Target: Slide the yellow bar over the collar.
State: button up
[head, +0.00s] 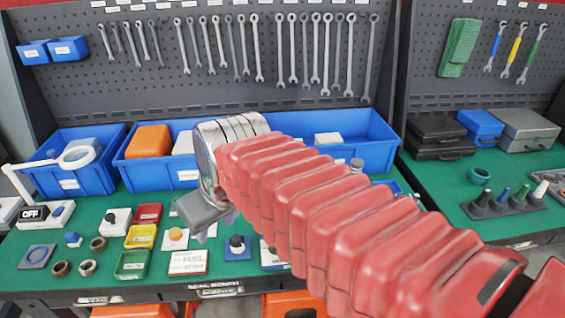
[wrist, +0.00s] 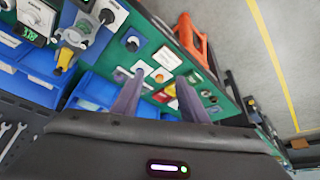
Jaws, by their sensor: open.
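In the wrist view, a small yellow piece (wrist: 65,60), which looks like the yellow bar, sits at the upper left beside a grey rounded part (wrist: 74,39). This grey part may be the collar, but the picture is too small to be sure. I cannot tell whether the bar touches it or lies over it. In the head view neither is clearly seen, and my red arm covers much of the bench. My gripper (wrist: 160,76) is open, its two purple fingers apart with nothing between them. In the head view my gripper (head: 214,228) hangs over the middle of the bench.
Blue bins (head: 80,180) line the back of the green bench. Yellow (head: 140,236), red (head: 148,213) and green (head: 132,264) trays, dark rings (head: 98,244) and small test blocks (head: 174,236) crowd the front.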

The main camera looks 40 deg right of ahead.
jog(key=w+d+r, duration=0.3)
jog(key=w+d, duration=0.8)
jog(key=d, duration=0.4)
jog(key=w+d+f+n, duration=0.1)
jog(key=d, duration=0.9)
jog(key=w+d+f+n+y, duration=0.1)
jog(key=d+f, duration=0.1)
jog(key=d, duration=0.8)
jog(key=shift+w, duration=0.4)
jog(key=shift+f, duration=0.1)
jog(key=x, duration=1.3)
jog(key=shift+s+f, duration=0.1)
jog(key=shift+f, duration=0.25)
grip_shut()
